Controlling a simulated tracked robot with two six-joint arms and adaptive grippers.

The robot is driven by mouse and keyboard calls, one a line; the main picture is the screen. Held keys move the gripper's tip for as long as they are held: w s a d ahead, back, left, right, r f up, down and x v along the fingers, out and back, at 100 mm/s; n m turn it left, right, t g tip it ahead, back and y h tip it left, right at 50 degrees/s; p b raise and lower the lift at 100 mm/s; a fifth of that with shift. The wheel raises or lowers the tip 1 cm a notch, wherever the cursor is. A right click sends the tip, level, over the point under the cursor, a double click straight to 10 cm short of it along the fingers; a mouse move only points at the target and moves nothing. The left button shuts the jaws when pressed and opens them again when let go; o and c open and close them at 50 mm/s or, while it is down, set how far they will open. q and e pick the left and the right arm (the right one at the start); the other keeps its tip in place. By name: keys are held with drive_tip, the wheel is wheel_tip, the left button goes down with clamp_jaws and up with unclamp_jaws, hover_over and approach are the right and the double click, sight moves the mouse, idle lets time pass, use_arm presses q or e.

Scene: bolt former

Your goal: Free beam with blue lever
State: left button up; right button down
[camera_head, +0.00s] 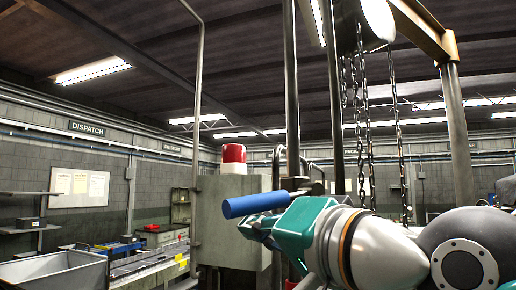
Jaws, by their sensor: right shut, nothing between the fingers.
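The blue lever (255,204) shows as a thick blue cylinder in the middle of the head view, pointing left and slightly down. My right gripper (257,229), teal with a grey wrist, comes in from the right. Its fingers are shut and empty just below and beside the lever. I cannot tell whether they touch it. My left gripper is out of view.
A grey cabinet (228,222) with a red beacon (233,153) stands behind the lever. Metal poles (292,90) and hanging chains (398,130) rise close to my right arm. A grey bin (60,270) and a conveyor (150,262) are at lower left.

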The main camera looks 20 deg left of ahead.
drive_tip(key=r+p, duration=0.3)
drive_tip(key=r, duration=0.1)
drive_tip(key=shift+s+a, duration=0.2)
drive_tip(key=shift+s, duration=0.1)
wheel_tip(320, 180, up, 2)
drive_tip(key=shift+w+r, duration=0.1)
drive_tip(key=shift+d+f, duration=0.1)
drive_tip(key=shift+f, duration=0.15)
use_arm(q)
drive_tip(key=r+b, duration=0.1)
drive_tip(key=b, duration=0.1)
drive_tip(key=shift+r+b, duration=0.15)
drive_tip(key=shift+b, duration=0.15)
use_arm(e)
approach(253, 198)
wheel_tip(253, 198, up, 2)
drive_tip(key=shift+d, duration=0.1)
drive_tip(key=shift+w, duration=0.1)
